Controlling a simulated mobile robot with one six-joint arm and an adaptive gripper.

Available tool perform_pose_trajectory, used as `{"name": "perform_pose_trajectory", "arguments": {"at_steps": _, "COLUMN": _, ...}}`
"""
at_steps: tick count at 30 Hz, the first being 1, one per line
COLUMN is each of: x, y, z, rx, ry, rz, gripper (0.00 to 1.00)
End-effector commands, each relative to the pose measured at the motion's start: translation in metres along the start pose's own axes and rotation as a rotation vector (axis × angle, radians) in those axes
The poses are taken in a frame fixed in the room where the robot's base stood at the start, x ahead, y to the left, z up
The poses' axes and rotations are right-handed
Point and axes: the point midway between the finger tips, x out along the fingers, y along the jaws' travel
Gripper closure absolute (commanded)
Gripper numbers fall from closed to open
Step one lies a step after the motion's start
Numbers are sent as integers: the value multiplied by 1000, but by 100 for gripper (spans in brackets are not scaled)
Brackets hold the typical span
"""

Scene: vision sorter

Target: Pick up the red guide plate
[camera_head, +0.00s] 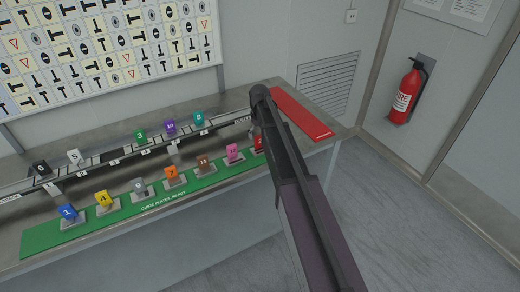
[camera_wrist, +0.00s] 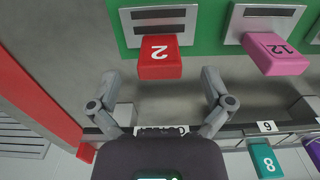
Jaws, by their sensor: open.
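The red guide plate, marked 2 (camera_wrist: 159,66), stands in a grey holder (camera_wrist: 158,20) on the green mat (camera_wrist: 205,25). In the wrist view it lies ahead of my gripper (camera_wrist: 160,76), roughly centred between the two spread fingers. The gripper is open and empty, and no finger visibly touches the plate. In the head view only a sliver of the red plate (camera_head: 258,144) shows, as my arm hides the rest.
A pink plate 12 (camera_head: 234,153) stands beside the red one, with several other coloured plates along the mat. A rail with plates such as teal 8 (camera_head: 199,120) runs behind. A flat red panel (camera_head: 300,114) lies at the table's right end.

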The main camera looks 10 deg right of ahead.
Motion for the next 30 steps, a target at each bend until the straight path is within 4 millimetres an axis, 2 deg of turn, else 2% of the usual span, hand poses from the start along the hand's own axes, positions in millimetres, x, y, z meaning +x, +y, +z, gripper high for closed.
{"name": "perform_pose_trajectory", "arguments": {"at_steps": 14, "x": 4, "y": 0, "z": 0, "rx": 0, "ry": 0, "rz": 0, "gripper": 0}}
{"name": "perform_pose_trajectory", "arguments": {"at_steps": 30, "x": 42, "y": 1, "z": 4, "rx": 1, "ry": 0, "rz": 0, "gripper": 0}}
